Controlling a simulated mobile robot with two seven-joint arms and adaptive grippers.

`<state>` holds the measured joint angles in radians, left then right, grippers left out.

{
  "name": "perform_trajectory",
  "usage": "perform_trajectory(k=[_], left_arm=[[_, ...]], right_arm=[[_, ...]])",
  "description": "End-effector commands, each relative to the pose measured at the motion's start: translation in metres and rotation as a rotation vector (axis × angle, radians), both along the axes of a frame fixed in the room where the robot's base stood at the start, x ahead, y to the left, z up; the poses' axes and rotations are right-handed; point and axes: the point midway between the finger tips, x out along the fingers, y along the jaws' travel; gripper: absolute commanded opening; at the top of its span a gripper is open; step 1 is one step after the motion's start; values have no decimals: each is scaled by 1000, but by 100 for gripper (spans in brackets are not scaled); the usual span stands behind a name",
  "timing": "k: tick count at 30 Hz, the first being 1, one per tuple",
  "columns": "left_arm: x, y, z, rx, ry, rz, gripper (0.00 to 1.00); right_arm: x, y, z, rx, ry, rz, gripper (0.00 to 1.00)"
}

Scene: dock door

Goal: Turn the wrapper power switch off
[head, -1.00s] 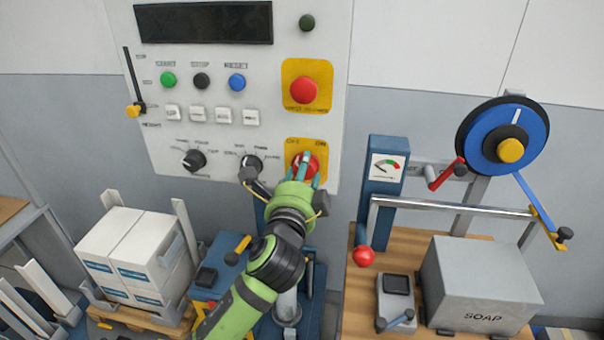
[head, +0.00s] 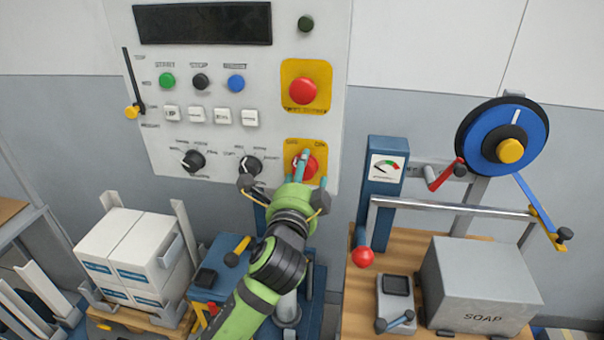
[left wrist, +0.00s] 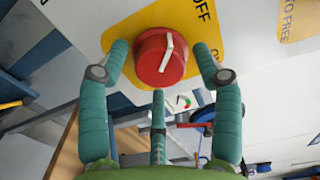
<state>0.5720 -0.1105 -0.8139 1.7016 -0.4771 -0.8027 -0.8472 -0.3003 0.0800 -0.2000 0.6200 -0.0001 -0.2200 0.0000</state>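The wrapper power switch is a round red knob (head: 311,167) with a white pointer, on a yellow plate (head: 321,147) marked OFF and ON at the panel's lower right. In the left wrist view the knob (left wrist: 160,58) fills the middle, and its pointer runs nearly up and down the picture. OFF shows at upper right there; which mark the pointer meets I cannot tell. My left gripper (head: 307,169) is open in front of the knob. In the left wrist view its fingers (left wrist: 162,60) are spread around the knob, with small gaps at the sides. My right gripper is out of view.
A red emergency button (head: 303,91) sits just above the switch. A black selector dial (head: 249,165) is close on the left. A blue gauge post (head: 380,190) and a red-handled lever (head: 364,257) stand to the right of my arm.

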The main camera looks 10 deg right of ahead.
Motion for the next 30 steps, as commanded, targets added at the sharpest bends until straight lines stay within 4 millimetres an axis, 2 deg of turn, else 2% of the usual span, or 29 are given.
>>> perform_trajectory(k=[9, 14, 24, 30], left_arm=[[1, 2, 2, 2, -5, 5, 70], [-10, 7, 2, 2, -5, 5, 70], [-72, 31, 1, 1, -4, 2, 70], [-100, 42, 1, 3, -4, 2, 70]], right_arm=[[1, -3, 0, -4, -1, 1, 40], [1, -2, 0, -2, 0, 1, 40], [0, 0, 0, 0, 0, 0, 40], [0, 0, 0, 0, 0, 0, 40]])
